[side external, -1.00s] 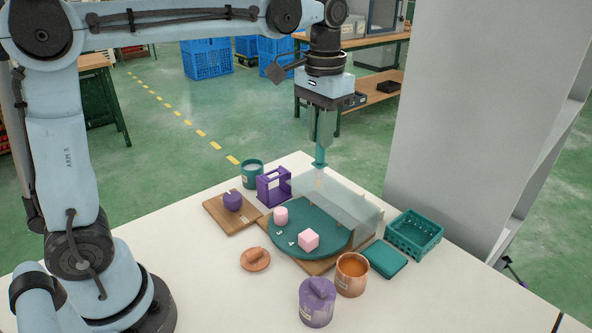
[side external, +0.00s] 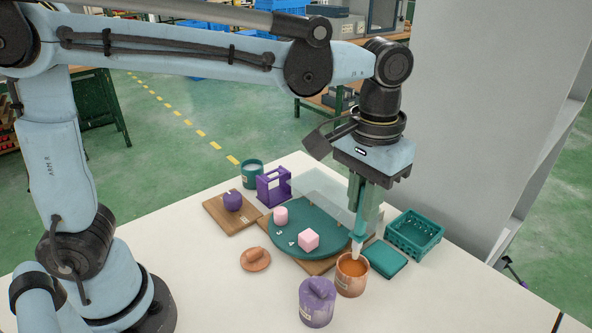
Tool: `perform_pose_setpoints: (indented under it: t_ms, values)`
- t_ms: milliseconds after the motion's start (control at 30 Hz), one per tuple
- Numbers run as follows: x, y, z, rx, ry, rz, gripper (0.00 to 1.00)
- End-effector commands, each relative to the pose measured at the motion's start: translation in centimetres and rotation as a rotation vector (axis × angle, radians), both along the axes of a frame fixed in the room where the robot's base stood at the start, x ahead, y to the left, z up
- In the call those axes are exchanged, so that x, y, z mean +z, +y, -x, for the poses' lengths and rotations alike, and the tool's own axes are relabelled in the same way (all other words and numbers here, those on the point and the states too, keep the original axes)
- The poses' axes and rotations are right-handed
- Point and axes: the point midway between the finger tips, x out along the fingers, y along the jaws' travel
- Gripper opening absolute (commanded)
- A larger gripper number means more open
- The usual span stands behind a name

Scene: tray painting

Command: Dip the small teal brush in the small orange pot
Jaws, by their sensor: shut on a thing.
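My gripper (side external: 364,205) is shut on the small teal brush (side external: 358,228), which hangs upright with its pale bristles down. The small orange pot (side external: 351,280) stands on the table's front side, open at the top. The brush tip is at the pot's far rim in the picture, over or just inside the mouth; I cannot tell whether it touches the orange paint.
A purple lidded pot (side external: 317,303) stands just left of the orange pot. A teal round tray (side external: 315,232) with pink blocks (side external: 309,239) and a clear panel (side external: 325,193) lie behind. A teal basket (side external: 414,233) and flat teal block (side external: 385,259) are at right. An orange lid (side external: 255,259) lies at left.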

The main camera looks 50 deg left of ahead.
Motion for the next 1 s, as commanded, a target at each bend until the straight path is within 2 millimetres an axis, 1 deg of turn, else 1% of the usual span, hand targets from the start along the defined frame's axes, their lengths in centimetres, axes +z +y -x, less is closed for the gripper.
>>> perform_pose_setpoints:
  t_ms: [200, 433, 633, 1000]
  values:
    - [-2.2, 0.0, 0.0, 0.0, 0.0, 0.0, 0.0]
    - [-3.8, 0.0, 0.0, 0.0, 0.0, 0.0, 0.0]
    - [-4.3, 0.0, 0.0, 0.0, 0.0, 0.0, 0.0]
    - [-4.3, 0.0, 0.0, 0.0, 0.0, 0.0, 0.0]
